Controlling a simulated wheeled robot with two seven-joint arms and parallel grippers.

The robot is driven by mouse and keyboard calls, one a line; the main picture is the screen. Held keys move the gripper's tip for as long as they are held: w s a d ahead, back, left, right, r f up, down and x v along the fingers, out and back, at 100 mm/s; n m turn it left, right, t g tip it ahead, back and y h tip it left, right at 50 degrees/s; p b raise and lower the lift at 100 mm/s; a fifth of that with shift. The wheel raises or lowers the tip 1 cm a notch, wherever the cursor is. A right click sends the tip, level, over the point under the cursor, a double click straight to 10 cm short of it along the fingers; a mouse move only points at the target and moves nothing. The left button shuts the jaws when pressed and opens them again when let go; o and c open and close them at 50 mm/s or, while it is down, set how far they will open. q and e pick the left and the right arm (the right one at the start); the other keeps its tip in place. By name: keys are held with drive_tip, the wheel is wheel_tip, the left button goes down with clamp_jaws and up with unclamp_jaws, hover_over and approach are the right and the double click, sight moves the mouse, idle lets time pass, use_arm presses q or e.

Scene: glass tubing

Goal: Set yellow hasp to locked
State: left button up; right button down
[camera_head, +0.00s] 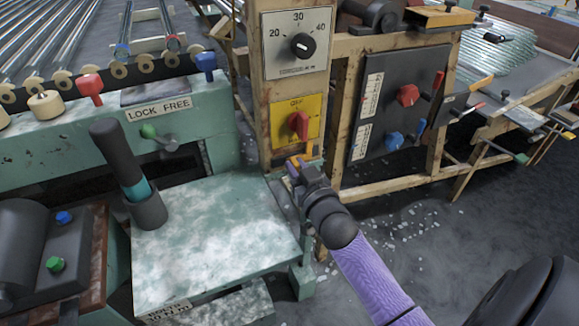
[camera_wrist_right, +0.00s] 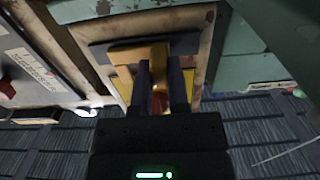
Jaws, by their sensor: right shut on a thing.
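The yellow hasp (camera_head: 309,151) is a small yellow-orange piece on the wooden post, just below the yellow switch plate. In the right wrist view the yellow hasp (camera_wrist_right: 136,55) shows as a short bar in front of a dark plate. My right gripper (camera_head: 299,168) is at the hasp, its arm coming from the lower right. In the wrist view my right gripper (camera_wrist_right: 160,88) has its two dark fingers shut on the hasp, which partly hides behind them. Whether the hasp is locked cannot be told. My left gripper is not in view.
Above the hasp are a red switch (camera_head: 299,125) on a yellow plate and a dial (camera_head: 302,45). A dark panel (camera_head: 397,103) with red and blue knobs stands to the right. A green bench (camera_head: 215,235) lies to the left. Glass bits litter the floor.

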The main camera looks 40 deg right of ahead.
drive_tip(key=c, duration=0.6)
unclamp_jaws()
drive_tip(key=shift+s+d, duration=0.1)
drive_tip(key=shift+d, duration=0.15)
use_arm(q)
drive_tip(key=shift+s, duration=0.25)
use_arm(e)
drive_tip(key=shift+s+a, duration=0.15)
drive_tip(key=shift+s, duration=0.15)
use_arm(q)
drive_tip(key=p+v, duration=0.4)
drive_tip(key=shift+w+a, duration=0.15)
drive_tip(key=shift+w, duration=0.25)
use_arm(e)
drive_tip(key=v, duration=0.9)
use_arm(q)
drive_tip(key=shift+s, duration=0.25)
use_arm(e)
drive_tip(key=shift+s, duration=0.1)
